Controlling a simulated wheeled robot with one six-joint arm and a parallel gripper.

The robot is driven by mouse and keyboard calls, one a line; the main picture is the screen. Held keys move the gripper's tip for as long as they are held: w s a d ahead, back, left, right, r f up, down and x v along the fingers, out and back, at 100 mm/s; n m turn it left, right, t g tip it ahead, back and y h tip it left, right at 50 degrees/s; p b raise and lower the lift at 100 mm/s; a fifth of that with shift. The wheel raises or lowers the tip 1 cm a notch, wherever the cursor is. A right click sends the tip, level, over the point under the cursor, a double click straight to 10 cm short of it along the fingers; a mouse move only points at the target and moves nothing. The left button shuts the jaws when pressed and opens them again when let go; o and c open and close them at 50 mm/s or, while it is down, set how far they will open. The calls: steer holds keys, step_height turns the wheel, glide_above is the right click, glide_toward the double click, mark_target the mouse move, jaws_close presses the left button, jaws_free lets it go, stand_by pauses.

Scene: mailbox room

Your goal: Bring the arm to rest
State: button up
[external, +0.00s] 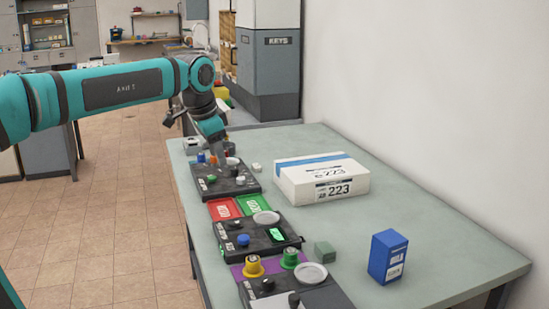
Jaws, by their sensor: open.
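My teal and dark grey arm reaches in from the left in the external view. Its wrist bends down at the far end of the table (430,240). My gripper (221,153) points down just above or beside the far black control panel (227,187). The fingers are small and partly lost against the panel, and I see nothing held in them. I cannot tell whether they touch the panel.
A white parcel marked 223 (320,190) lies right of the panels.

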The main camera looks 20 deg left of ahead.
steer(key=s+a+r+n+t, duration=0.3)
steer(key=s+t, duration=0.4)
steer(key=s, duration=0.3)
steer(key=s+a+r+n+t, duration=0.3)
steer(key=s+t, duration=0.4)
steer(key=s, duration=0.3)
steer(key=a+n, duration=0.1)
steer(key=a, duration=0.1)
steer(key=shift+a+r+n+y, duration=0.2)
steer(key=shift+a+n+y, duration=0.1)
steer(key=shift+a+y, duration=0.1)
stand_by(1.6)
